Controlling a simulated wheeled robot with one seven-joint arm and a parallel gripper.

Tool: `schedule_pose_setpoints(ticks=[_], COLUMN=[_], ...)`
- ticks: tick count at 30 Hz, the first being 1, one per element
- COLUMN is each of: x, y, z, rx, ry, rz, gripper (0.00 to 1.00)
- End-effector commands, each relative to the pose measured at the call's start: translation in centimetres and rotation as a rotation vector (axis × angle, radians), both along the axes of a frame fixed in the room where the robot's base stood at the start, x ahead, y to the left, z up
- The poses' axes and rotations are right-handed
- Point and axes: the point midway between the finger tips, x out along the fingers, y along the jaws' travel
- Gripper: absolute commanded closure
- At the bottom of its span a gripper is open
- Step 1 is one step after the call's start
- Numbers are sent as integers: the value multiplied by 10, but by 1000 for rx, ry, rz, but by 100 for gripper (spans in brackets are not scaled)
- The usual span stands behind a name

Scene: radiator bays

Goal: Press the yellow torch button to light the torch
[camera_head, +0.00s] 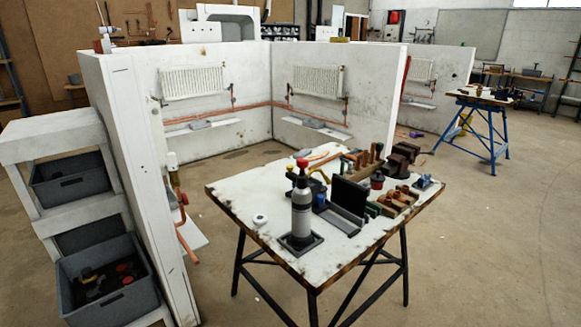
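The torch (302,210) stands upright on the near part of the work table. It has a grey cylinder, a dark upper part and a red piece on top. A small yellow spot, which looks like the yellow button (290,169), shows at the upper left of the torch, just below the red piece. It is too small to make out its shape. The torch's foot sits in a dark square base (301,244). No flame shows. My gripper is not in view.
The table (230,198) also holds a small white round item (260,219), a dark upright panel (349,196), wooden blocks and a vice-like dark tool. White bay walls (137,170) with radiators stand behind and left. Grey bins (108,303) sit at far left.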

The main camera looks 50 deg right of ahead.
Motion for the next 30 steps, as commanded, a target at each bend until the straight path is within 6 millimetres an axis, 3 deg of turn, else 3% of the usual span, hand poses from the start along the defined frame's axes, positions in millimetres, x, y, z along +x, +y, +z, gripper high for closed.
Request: schedule_pose_setpoints(ticks=[1,8,30], x=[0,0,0], y=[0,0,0], z=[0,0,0], rx=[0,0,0], ry=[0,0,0], rz=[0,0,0], gripper=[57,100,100])
